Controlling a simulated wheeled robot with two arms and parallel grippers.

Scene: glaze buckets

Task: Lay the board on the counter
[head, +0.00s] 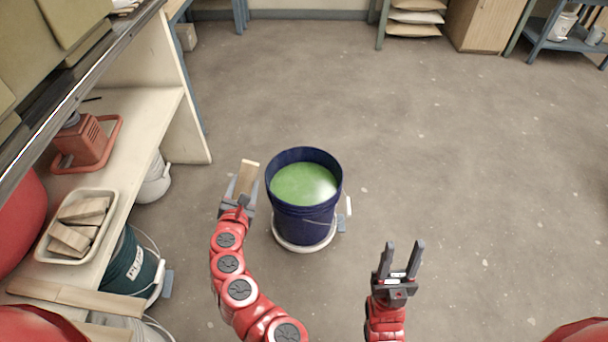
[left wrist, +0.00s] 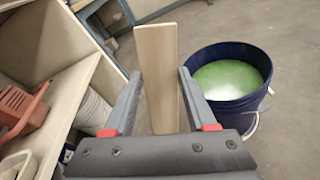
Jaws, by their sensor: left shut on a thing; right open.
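The board (head: 248,175) is a narrow, light wooden piece. My left gripper (head: 240,192) is shut on it and holds it just left of the blue bucket in the head view. In the left wrist view the board (left wrist: 159,70) stands lengthwise between the two fingers (left wrist: 158,105) and points away from the palm. The counter (head: 85,75) runs along the left edge of the head view, above a shelf; only part of its edge and top shows. My right gripper (head: 402,260) is open and empty, right of and nearer than the bucket.
A blue bucket (head: 296,222) of green glaze stands on a white wheeled base on the floor; it is also in the left wrist view (left wrist: 262,100). The lower shelf holds a red device (head: 84,143) and a tray (head: 52,253) of wooden blocks.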

